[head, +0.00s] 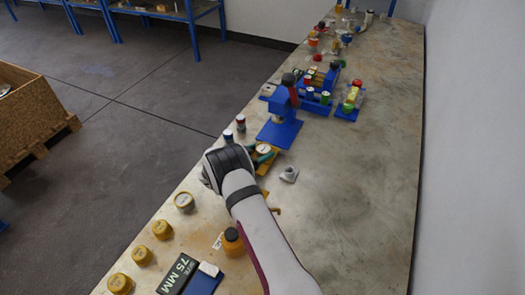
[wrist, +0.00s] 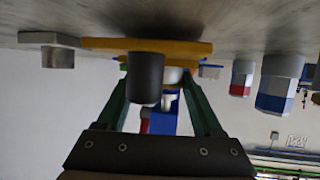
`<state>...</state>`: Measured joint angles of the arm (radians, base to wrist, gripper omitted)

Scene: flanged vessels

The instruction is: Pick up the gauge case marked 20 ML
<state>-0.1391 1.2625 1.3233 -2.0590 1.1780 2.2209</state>
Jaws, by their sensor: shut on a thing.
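My gripper (head: 263,153) is at the middle of the bench, its green fingers shut on a small round white-faced piece (head: 264,148) that looks like a gauge case. No 20 ML marking is legible on it. It sits at or just above a yellow flanged base (head: 262,166); I cannot tell whether they touch. In the wrist view the bench is at the top, and my gripper (wrist: 157,78) has the white piece (wrist: 173,77) between its fingers. A dark grey cylinder (wrist: 145,78) on the yellow base (wrist: 150,46) partly hides it.
Several round yellow cases (head: 184,201) line the bench's left edge. The right side is clear.

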